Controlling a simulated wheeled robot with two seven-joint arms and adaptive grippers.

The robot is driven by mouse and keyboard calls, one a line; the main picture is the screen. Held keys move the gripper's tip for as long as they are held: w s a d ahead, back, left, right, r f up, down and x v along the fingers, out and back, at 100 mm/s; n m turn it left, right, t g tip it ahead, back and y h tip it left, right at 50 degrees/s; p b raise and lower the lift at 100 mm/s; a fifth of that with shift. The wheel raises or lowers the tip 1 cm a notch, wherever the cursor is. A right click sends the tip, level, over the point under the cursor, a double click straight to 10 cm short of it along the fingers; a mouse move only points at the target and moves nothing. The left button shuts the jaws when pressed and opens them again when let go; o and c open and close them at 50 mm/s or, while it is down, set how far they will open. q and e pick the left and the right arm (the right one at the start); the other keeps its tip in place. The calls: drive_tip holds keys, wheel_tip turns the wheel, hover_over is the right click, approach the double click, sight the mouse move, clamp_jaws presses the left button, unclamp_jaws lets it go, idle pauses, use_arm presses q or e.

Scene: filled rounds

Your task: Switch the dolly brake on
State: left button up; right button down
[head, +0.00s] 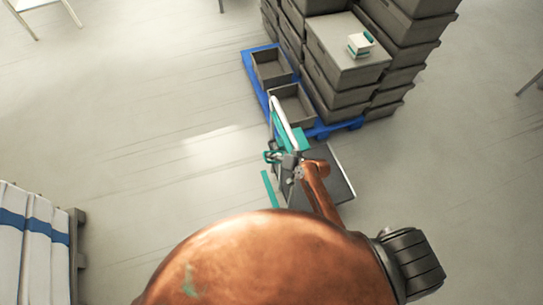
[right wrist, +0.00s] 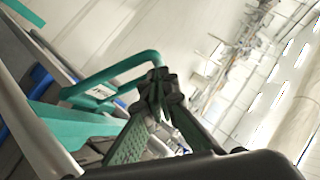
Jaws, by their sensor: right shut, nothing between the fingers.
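The dolly (head: 338,172) stands on the floor in the middle of the head view, with a dark grey deck, teal parts and a pale upright handle bar (head: 285,122). My right gripper (head: 276,158) is at the dolly's handle side, shut and empty. In the right wrist view its fingertips (right wrist: 157,82) are closed together, beside a bent teal bar (right wrist: 118,68) that comes off a teal part with a small label. I cannot tell whether they touch the bar. My copper arm hides part of the dolly. I cannot make out the brake's position. My left gripper is not in view.
A blue pallet (head: 257,78) behind the dolly carries open grey crates (head: 271,68) and tall crate stacks (head: 345,65). A small white and teal box (head: 360,44) lies on one stack. White sacks (head: 36,240) are at lower left. The floor left of the dolly is clear.

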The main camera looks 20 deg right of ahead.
sight(268, 162)
drive_tip(key=shift+s+a+f, duration=0.1)
drive_tip(key=shift+a+f, duration=0.55)
drive_tip(key=shift+f, duration=0.2)
drive_tip(key=shift+a+f, duration=0.65)
drive_tip(key=shift+f, duration=0.2)
drive_tip(key=shift+r, duration=0.1)
